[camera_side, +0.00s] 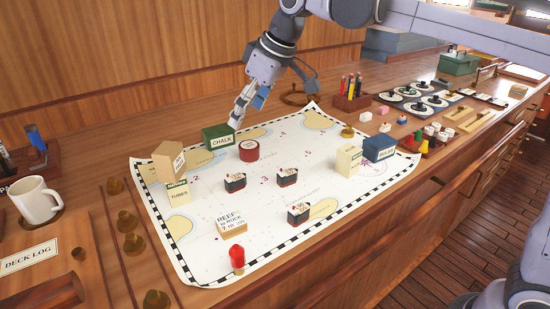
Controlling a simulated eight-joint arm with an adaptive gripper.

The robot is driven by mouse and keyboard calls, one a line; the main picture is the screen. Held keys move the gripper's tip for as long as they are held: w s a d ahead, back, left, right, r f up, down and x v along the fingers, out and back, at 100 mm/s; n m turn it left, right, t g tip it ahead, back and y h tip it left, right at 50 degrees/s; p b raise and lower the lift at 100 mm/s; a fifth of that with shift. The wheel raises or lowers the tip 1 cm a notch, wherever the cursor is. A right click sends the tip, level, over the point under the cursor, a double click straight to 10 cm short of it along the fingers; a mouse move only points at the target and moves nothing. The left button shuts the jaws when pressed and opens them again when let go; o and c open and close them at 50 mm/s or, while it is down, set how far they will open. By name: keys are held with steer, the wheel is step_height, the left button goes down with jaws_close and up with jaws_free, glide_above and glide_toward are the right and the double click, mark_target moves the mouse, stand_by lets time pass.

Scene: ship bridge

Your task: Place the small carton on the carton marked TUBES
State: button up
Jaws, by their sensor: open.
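The carton marked TUBES (179,195) is cream with a green band and stands near the left edge of the chart. A plain tan carton (168,161) with a small label sits on top of it, turned at an angle and overhanging it. It is probably the small carton. My gripper (238,117) is open and empty, pointing down, to the right of both cartons. It is just above and right of the green carton marked CHALK (217,138); I cannot tell whether it touches it.
The chart (255,215) also bears a red round tin (253,151), several small dark boxes, a REEF box (231,222), a red-topped piece (237,258), a cream carton (348,160) and a blue BULBS carton (380,149). A white mug (36,203) and brass knobs stand to the left.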

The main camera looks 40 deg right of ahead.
steer(key=s+d+f+m+t+h, duration=0.1)
steer(key=s+d+f+m, duration=0.2)
steer(key=s+d+f, duration=0.5)
steer(key=s+d+f+m+t+h, duration=0.1)
steer(key=s+d+f+m, duration=0.2)
steer(key=s+d+f, duration=0.5)
steer(key=s, duration=0.6)
steer(key=shift+s+d+f+t, duration=0.2)
steer(key=shift+d+f+t, duration=0.05)
steer(key=shift+d+t, duration=0.05)
